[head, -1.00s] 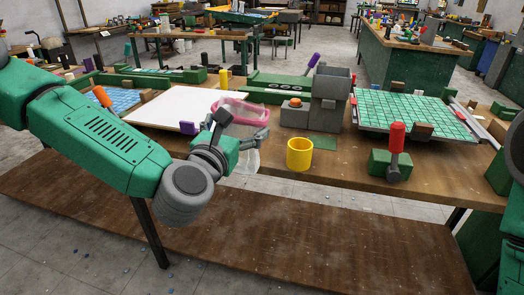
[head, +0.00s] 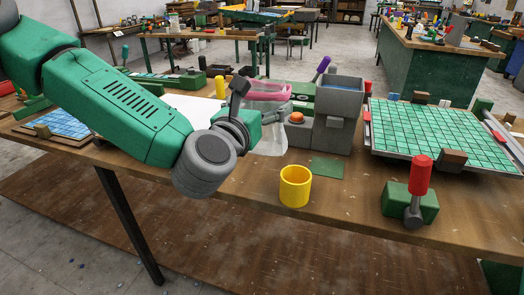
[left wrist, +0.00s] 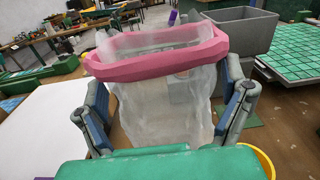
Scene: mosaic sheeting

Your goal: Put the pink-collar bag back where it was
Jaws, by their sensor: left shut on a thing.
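The pink-collar bag (head: 268,140) is a clear, limp bag with a stiff pink rim around its open mouth. My left gripper (head: 262,112) is shut on it, with the mouth facing up. In the left wrist view the bag (left wrist: 165,105) hangs between the two fingers of my left gripper (left wrist: 165,92), one at each side below the pink rim. In the head view the bag is just left of the grey hopper block (head: 338,115), and my gripper hides part of it. Whether its bottom touches the table cannot be told. My right gripper is out of view.
A yellow cup (head: 294,187) and a flat green patch (head: 327,168) are on the wooden table in front of the hopper. A red-handled tool on a green block (head: 412,200) and a teal tiled sheet (head: 440,137) are to the right. A white board (left wrist: 45,125) lies left.

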